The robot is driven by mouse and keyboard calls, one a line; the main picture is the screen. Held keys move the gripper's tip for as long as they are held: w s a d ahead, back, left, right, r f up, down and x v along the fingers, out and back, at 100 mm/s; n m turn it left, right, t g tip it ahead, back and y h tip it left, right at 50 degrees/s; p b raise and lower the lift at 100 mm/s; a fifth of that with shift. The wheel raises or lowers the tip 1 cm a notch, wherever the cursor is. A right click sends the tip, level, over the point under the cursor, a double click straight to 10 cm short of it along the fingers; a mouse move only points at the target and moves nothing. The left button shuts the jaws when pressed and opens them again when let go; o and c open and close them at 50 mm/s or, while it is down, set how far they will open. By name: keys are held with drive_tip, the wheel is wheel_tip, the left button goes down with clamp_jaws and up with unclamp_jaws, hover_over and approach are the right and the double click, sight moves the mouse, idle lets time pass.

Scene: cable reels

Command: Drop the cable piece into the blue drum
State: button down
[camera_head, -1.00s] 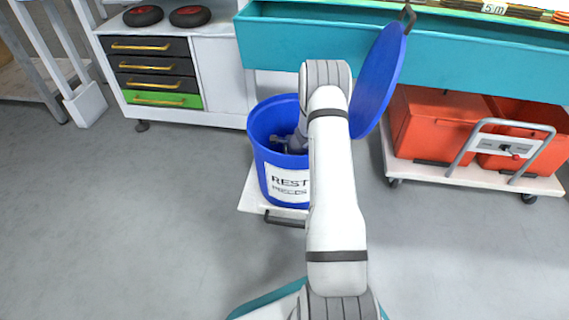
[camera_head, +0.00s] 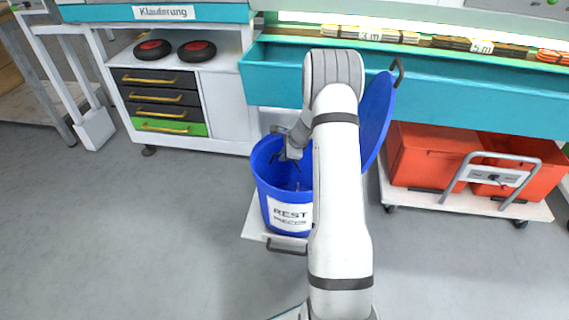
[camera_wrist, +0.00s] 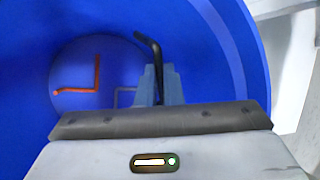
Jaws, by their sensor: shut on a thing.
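The blue drum (camera_head: 268,185) stands open, with a white label reading "REST PIECES" on its front. Its blue lid (camera_head: 378,112) is tilted up at the right. My gripper (camera_head: 291,158) points down at the drum's mouth, partly hidden by my arm. In the wrist view my gripper (camera_wrist: 159,88) is shut on a thin dark cable piece (camera_wrist: 152,55) with a bent top end. Behind it I see the drum's blue inside (camera_wrist: 215,60). A red-orange bent piece (camera_wrist: 97,75) and a greyish piece (camera_wrist: 123,90) lie on the drum's bottom.
The drum stands on a low white base (camera_head: 255,225) with a dark handle. A drawer cabinet (camera_head: 225,110) is behind left, a teal trough (camera_head: 290,75) behind. Red bins (camera_head: 428,155) sit on a trolley (camera_head: 400,192) at the right. The floor in front left is clear.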

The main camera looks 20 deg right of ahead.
wheel_tip(320, 180, up, 9)
drive_tip(key=p, duration=0.2)
drive_tip(key=shift+p, duration=0.4)
